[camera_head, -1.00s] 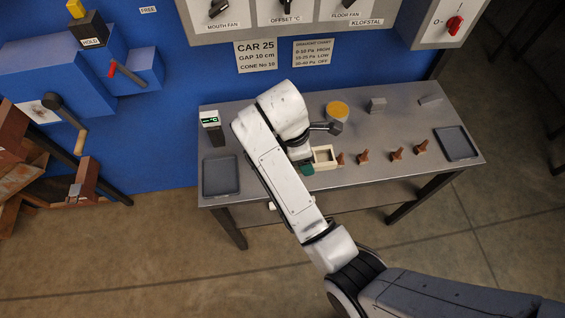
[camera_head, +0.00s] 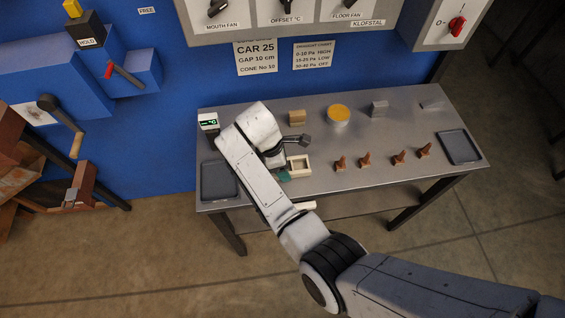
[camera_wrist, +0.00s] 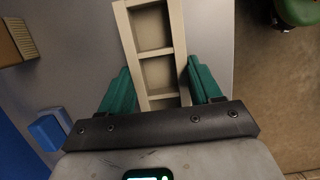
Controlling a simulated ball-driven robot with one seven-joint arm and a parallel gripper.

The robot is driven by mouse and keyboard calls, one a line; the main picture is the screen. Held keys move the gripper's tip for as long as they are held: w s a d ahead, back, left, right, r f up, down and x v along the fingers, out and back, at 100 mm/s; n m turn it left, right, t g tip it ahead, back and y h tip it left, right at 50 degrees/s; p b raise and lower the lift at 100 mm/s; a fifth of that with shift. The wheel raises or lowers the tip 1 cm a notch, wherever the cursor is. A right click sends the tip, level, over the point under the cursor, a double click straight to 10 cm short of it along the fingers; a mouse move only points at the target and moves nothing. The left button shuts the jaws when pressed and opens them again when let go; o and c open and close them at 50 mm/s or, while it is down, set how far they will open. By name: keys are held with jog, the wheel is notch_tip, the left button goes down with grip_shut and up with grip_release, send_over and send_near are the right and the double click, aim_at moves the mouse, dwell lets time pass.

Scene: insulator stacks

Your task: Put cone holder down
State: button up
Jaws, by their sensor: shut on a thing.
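The cone holder is a cream frame with square open compartments. In the head view its end (camera_head: 299,164) shows beyond my arm, over the left middle of the steel table, and the rest is partly hidden. In the wrist view the holder (camera_wrist: 154,53) runs away from me, between the green fingers. My gripper (camera_wrist: 160,90) is shut on it, one finger along each side. In the head view a bit of green finger (camera_head: 285,175) shows beside the holder. I cannot tell whether the holder touches the table.
Several brown cones (camera_head: 365,160) stand right of the holder. A tan block (camera_head: 297,117), an orange-topped round dish (camera_head: 338,114) and a grey block (camera_head: 378,108) stand behind. Dark trays lie at the left (camera_head: 219,181) and right (camera_head: 459,147). The table's front edge is close to the holder.

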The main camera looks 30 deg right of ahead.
jog(key=shift+f, duration=0.1)
jog(key=o, duration=1.1)
jog(key=shift+o, duration=0.2)
jog(key=v, duration=1.2)
